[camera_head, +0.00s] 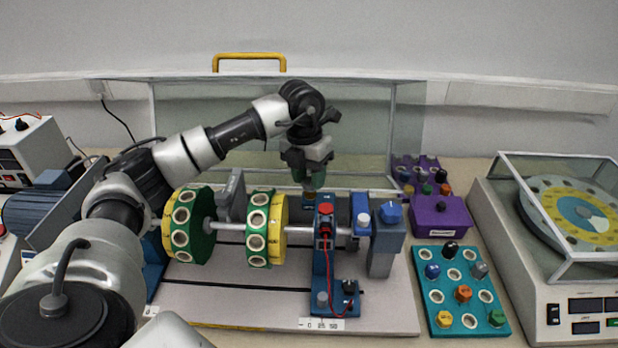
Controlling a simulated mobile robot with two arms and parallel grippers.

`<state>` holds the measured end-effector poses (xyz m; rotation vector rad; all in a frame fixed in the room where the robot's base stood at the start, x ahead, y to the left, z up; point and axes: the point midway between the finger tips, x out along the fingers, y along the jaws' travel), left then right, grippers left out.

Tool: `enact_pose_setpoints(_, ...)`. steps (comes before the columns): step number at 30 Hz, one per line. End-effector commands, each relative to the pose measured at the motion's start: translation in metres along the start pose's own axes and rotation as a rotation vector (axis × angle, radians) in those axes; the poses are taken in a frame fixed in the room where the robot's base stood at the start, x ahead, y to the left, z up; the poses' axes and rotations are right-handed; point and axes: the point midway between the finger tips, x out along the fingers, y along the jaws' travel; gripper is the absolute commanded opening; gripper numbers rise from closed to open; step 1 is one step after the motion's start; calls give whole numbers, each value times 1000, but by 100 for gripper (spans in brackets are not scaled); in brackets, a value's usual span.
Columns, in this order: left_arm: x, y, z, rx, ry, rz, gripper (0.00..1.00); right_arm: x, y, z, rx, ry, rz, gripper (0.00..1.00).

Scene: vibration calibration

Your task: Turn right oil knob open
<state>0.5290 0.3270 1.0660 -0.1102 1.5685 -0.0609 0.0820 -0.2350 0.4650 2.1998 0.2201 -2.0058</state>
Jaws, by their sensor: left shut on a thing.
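My left gripper (308,184) points straight down beside the top of the blue right bearing stand (322,262). Its fingers are shut on a small brownish piece (309,195), apparently the right oil knob, which they mostly hide. Red parts (326,210) sit on top of the stand, just right of the fingertips. A horizontal shaft (230,227) carries two green and yellow discs, the left disc (188,226) and the right disc (267,229), and runs into the stand. My right gripper is not in view.
A blue-knobbed grey block (385,240) stands right of the bearing stand. A teal tray (440,308) with colored plugs, a purple box (440,217) and a balancing machine (560,250) are farther right. A clear cover with a yellow handle (249,56) stands behind.

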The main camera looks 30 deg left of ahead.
Motion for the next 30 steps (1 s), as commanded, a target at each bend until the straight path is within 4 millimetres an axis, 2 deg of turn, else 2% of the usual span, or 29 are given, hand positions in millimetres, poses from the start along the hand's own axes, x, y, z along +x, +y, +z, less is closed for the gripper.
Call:
enact_pose_setpoints(9,-2,0,1,78,3,-1,14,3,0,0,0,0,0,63)
enact_pose_setpoints(22,-2,0,1,86,3,-1,14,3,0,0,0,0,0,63)
enact_pose_setpoints(23,-2,0,1,86,3,-1,41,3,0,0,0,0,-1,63)
enact_pose_setpoints(24,-2,0,1,86,3,-1,47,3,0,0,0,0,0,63)
enact_pose_setpoints(27,-2,0,1,85,5,-1,62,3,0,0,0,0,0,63)
enact_pose_setpoints(30,-1,0,1,85,6,-1,63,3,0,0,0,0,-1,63)
